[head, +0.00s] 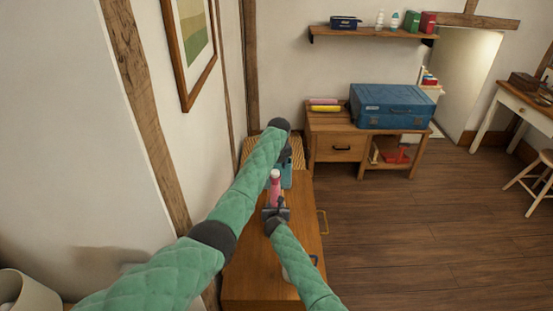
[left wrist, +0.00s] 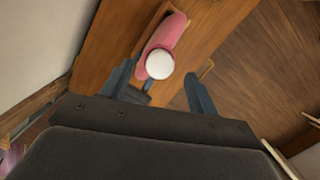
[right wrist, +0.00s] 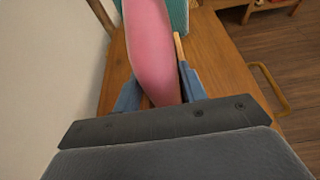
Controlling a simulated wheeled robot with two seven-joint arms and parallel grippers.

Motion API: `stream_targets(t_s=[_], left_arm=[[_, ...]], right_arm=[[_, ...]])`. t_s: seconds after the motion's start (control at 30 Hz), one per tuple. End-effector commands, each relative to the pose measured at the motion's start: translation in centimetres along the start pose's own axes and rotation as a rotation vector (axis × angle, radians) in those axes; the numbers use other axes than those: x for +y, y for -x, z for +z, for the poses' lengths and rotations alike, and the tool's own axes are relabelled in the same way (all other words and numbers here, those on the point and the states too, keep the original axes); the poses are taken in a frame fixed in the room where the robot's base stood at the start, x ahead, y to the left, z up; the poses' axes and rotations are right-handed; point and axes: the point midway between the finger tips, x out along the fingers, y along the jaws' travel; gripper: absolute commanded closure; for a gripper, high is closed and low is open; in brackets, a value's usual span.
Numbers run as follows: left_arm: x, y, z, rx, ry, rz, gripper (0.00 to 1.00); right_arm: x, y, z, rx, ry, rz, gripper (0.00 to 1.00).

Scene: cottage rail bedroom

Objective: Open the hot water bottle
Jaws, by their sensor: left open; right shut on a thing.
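The pink hot water bottle (head: 275,192) is held over the wooden cabinet top by my right gripper (head: 275,213). The right wrist view shows its pink body (right wrist: 150,50) between the fingers (right wrist: 158,92), which are shut on it. Its round white cap (left wrist: 160,64) faces the left wrist camera, and the cap also shows at the bottle's upper end in the head view (head: 275,173). My left gripper (head: 287,172) is open at the bottle's far end. In the left wrist view the cap appears between its spread fingers (left wrist: 160,72), nearer the left finger; contact cannot be told.
The wooden cabinet (head: 265,288) stands against the left wall, with a metal handle (head: 322,222) at its right side. A low table with a blue case (head: 392,105) stands farther back, under a wall shelf (head: 370,34).

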Motion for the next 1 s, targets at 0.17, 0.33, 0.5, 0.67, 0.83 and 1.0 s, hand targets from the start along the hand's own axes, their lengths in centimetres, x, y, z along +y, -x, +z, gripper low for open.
stream_targets(t_s=[0.17, 0.33, 0.5, 0.67, 0.83, 1.0], left_arm=[[0.0, -1.9, 0.0, 0.001, 0.001, 0.0, 0.4], [0.0, -2.7, 0.0, 0.0, 0.001, -0.001, 0.4], [0.0, -2.9, 0.0, 0.0, 0.0, -0.001, 0.4], [0.0, -2.9, 0.0, 0.0, 0.0, -0.001, 0.48], [0.0, -2.8, 0.0, 0.0, 0.0, -0.001, 0.81], [0.0, -2.8, 0.0, 0.0, 0.0, -0.001, 0.94]], right_arm=[[-0.1, 0.0, -0.1, 0.001, 0.0, -0.001, 1.0], [-0.1, 0.0, -0.1, 0.001, 0.0, -0.001, 1.0], [-0.1, 0.0, -0.1, 0.001, 0.0, -0.001, 1.0], [-0.1, 0.0, -0.1, 0.001, 0.0, -0.001, 1.0], [-0.1, 0.0, -0.1, 0.001, 0.0, -0.001, 1.0], [-0.1, 0.0, -0.1, 0.001, 0.0, -0.001, 1.0]])
